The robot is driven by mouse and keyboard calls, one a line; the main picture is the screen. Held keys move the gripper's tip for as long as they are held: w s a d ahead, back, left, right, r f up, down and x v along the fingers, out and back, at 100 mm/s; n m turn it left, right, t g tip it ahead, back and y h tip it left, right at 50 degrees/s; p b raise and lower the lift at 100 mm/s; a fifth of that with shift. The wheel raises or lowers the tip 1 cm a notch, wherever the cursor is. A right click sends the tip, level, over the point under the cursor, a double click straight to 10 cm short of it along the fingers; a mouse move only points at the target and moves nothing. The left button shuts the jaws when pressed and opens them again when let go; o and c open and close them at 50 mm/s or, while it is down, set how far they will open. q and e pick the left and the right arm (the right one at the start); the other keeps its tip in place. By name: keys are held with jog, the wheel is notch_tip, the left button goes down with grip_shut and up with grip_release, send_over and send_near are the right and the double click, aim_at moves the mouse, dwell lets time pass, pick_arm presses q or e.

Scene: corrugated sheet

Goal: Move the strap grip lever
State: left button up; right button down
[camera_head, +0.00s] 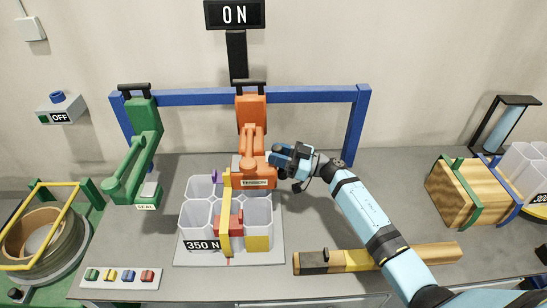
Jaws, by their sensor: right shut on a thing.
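My right gripper (277,159) is shut at the right side of the orange tension tool (253,145), just above its "TENSION" label. It is closed on a small part there, which I take to be the strap grip lever; the fingers hide most of it. My left gripper is not in view.
A green "SEAL" tool (140,150) hangs at left from the blue frame (190,97). A strap coil (38,240) stands at far left. A sign (235,15) reads "ON".

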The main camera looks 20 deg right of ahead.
jog(key=d+m+t+y+b, duration=0.1)
jog(key=b, duration=0.1)
jog(key=d+m+t+y+b, duration=0.1)
jog(key=t+b, duration=0.1)
jog(key=s+d+m+t+y+b, duration=0.1)
jog(key=d+t+y+b, duration=0.1)
jog(key=shift+s+d+f, duration=0.1)
jog(key=shift+f, duration=0.15)
dwell(0.3)
jog(key=c, duration=0.8)
grip_release()
jog(key=s+d, duration=0.2)
jog(key=d, duration=0.2)
jog(key=s+d+f+b, duration=0.1)
jog(key=s+d, duration=0.2)
jog(key=s+d+f+b, duration=0.1)
jog(key=s+d, duration=0.2)
jog(key=d, duration=0.1)
jog(key=shift+s+d, duration=0.15)
jog(key=shift+d, duration=0.2)
